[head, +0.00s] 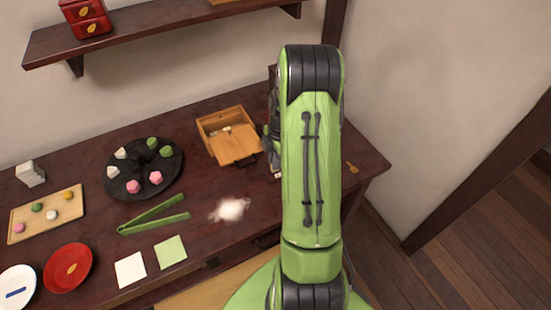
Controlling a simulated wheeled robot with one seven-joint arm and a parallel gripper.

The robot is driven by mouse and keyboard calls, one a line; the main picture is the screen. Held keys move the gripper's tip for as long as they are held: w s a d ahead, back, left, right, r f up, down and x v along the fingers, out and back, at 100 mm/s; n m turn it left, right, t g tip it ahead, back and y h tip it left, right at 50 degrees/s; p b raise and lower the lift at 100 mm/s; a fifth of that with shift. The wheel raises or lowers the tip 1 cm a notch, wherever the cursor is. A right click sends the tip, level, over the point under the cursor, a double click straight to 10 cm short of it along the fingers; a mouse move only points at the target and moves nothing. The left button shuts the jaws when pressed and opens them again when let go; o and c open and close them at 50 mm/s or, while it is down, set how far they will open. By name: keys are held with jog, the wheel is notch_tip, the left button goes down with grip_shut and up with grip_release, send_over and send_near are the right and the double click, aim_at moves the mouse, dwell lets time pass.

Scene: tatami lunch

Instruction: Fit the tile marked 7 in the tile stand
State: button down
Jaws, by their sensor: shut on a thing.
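My own green arm stands upright across the middle of the head view and hides much of the table's right part. Part of my gripper (269,142) shows as dark and green pieces at the arm's left edge, just right of the wooden box. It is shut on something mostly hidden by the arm. A small pale grey piece (277,174) shows below it; I cannot tell what it is. No tile marked 7 and no tile stand can be made out.
On the dark table are a wooden box (227,118) with a partly open lid, a black plate of sweets (128,183), green tongs (153,214), white powder (230,208), two paper squares, a wooden tray (22,232) and a red plate (68,269). A shelf (150,35) hangs above.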

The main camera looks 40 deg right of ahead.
jog(key=shift+f+b, duration=0.55)
jog(key=shift+f, duration=0.2)
jog(key=c, duration=1.1)
grip_release()
jog(key=r+p, duration=0.1)
jog(key=r, duration=0.4)
jog(key=d+r+p, duration=0.1)
jog(key=r+p, duration=0.1)
jog(key=r, duration=0.3)
jog(key=r+p, duration=0.1)
jog(key=r, duration=0.4)
jog(key=shift+s+d+r+p, duration=0.2)
jog(key=shift+d+r+p, duration=0.1)
jog(key=shift+d+p, duration=0.1)
